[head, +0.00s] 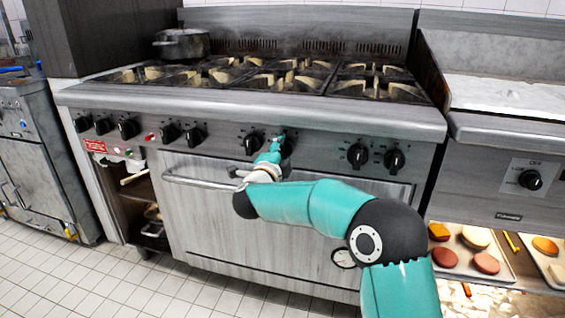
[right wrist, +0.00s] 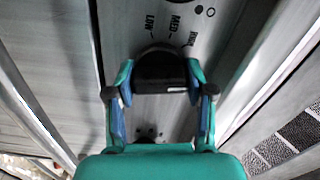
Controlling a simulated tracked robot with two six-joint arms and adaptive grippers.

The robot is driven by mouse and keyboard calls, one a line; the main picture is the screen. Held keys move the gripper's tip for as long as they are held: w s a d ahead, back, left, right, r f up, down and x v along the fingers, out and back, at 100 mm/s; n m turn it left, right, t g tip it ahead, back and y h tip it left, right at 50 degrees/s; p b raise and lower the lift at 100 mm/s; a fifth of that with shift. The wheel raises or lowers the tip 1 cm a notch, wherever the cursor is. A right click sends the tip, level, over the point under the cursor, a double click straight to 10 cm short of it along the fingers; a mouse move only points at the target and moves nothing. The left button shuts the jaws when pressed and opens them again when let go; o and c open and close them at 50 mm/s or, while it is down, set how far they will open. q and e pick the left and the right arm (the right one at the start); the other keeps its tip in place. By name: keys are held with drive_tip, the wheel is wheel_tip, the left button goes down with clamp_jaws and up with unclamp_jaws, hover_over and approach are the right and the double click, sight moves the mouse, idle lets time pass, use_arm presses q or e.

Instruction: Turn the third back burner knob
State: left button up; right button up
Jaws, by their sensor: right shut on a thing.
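The range (head: 265,105) has a row of black knobs along its front panel. My right gripper (head: 276,143) is at the right knob of the middle pair (head: 287,149), which is partly hidden behind it. The right wrist view shows my right gripper (right wrist: 160,82) with one finger on each side of this black knob (right wrist: 160,66), shut on it. LOW, MED and HIGH marks on the panel show around the knob. The knob's pointer direction is not clear. My left gripper is not in view.
The left knob of the pair (head: 252,143) is close beside my gripper. Further right are two more knobs, one of them here (head: 357,155). A pot (head: 181,44) stands on the back left burner.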

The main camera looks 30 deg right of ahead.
drive_tip(key=shift+f+m+b, duration=0.3)
drive_tip(key=shift+m+b, duration=0.6)
drive_tip(key=shift+m, duration=0.2)
drive_tip(key=o, duration=1.2)
drive_tip(key=shift+c, duration=0.2)
drive_tip(key=shift+r, duration=0.15)
drive_tip(key=shift+s+a, duration=0.2)
drive_tip(key=v, duration=1.1)
drive_tip(key=shift+a, duration=0.2)
